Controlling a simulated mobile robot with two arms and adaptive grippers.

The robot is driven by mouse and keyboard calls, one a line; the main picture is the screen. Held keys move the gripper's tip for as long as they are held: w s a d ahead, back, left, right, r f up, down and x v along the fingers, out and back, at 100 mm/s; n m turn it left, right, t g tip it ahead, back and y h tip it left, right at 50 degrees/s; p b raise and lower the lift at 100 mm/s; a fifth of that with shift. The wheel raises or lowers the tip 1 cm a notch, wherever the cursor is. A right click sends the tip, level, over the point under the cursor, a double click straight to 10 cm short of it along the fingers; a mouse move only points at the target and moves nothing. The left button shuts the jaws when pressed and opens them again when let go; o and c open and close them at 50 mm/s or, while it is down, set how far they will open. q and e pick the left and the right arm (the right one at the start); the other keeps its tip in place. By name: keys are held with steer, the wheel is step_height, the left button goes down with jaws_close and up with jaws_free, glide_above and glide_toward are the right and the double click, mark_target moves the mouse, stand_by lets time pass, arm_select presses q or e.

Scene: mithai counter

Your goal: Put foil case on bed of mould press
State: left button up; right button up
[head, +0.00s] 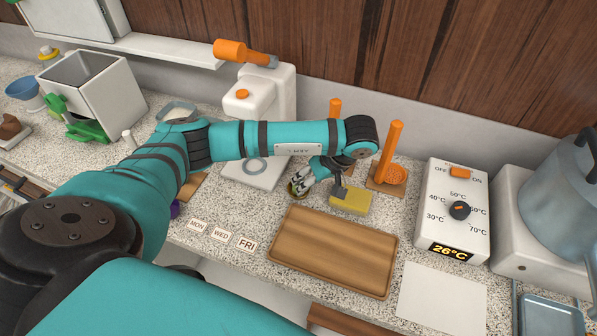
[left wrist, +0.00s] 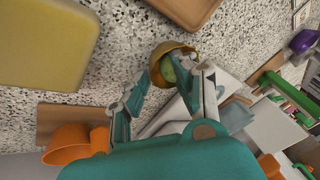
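The foil case (left wrist: 158,70) is a small gold cup with something green inside. It sits between the fingertips of my left gripper (left wrist: 172,80), which appear to touch it on both sides. In the head view the case (head: 296,189) shows at the fingertips of my left gripper (head: 299,180), partly hidden by them, beside the press. The mould press (head: 262,96) is white with an orange lever (head: 240,52). Its flat bed (head: 237,172) carries a grey ring and lies just left of the gripper; my forearm hides part of the press. My right gripper is out of view.
A yellow block (head: 352,203) lies right of the gripper. A wooden tray (head: 333,252) is in front. A white heater box (head: 455,215) and grey pot (head: 563,195) are at right. Day cards (head: 220,235) lie along the front.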

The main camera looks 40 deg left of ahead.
arm_select(q)
jaws_close()
stand_by(0.5)
